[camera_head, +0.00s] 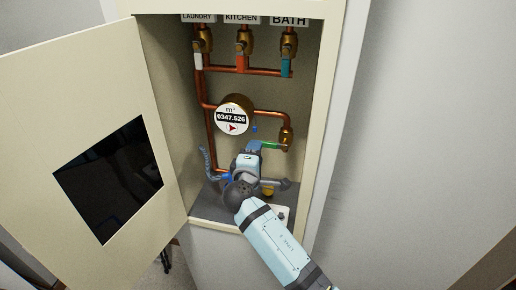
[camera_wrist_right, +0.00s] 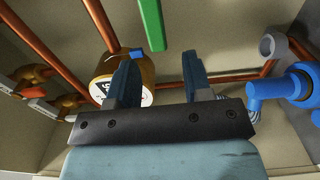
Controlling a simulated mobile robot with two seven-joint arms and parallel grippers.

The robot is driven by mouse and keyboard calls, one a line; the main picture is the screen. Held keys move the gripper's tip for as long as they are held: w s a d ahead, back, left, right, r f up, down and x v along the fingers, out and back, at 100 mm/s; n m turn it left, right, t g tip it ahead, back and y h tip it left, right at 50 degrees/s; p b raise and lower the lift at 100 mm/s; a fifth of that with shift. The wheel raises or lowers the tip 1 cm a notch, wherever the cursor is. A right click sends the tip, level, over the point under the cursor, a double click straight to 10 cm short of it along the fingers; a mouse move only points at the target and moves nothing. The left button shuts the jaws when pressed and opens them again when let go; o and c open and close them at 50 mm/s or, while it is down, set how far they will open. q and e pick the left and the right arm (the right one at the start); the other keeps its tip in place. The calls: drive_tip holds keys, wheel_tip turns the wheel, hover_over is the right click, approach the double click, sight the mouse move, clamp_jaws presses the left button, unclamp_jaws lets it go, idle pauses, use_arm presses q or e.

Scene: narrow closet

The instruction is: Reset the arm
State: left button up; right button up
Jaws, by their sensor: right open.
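My right arm (camera_head: 276,240) reaches up from the lower right into the open closet. My right gripper (camera_head: 254,147) is inside the closet, below and right of the water meter (camera_head: 233,118). In the right wrist view the gripper (camera_wrist_right: 160,75) is open, with nothing between its two fingers. A green handle (camera_head: 270,146) lies just beside the fingertips in the head view. My left gripper is out of view.
The open closet door (camera_head: 85,85) with its dark window stands at left. Copper pipes (camera_head: 208,130) run along the closet's back. White, red and teal (camera_head: 286,67) valve handles hang under the labels. The closet's right side wall (camera_head: 322,110) is close to my arm.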

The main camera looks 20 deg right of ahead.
drive_tip(key=v, duration=0.2)
drive_tip(key=shift+s+a, duration=0.2)
drive_tip(key=shift+s, duration=0.05)
drive_tip(key=s+f+m+g+y, duration=0.1)
drive_tip(key=s+f+y, duration=0.3)
drive_tip(key=s+f, duration=0.3)
drive_tip(key=s+f+g+y, duration=0.1)
drive_tip(key=s+f+y, duration=0.25)
drive_tip(key=f, duration=0.65)
drive_tip(key=s+f+m+g+y+p, duration=0.1)
drive_tip(key=s+f+m+y, duration=0.1)
drive_tip(key=s, duration=0.8)
drive_tip(key=s+f+m+g+y+p, duration=0.1)
drive_tip(key=s+f+m+y, duration=0.2)
drive_tip(key=s, duration=0.8)
wheel_tip(320, 180, down, 2)
drive_tip(key=shift+a+f+m+y, duration=0.1)
drive_tip(key=shift+a+m+y, duration=0.3)
drive_tip(key=shift+m, duration=0.8)
drive_tip(key=shift+w+a, duration=0.1)
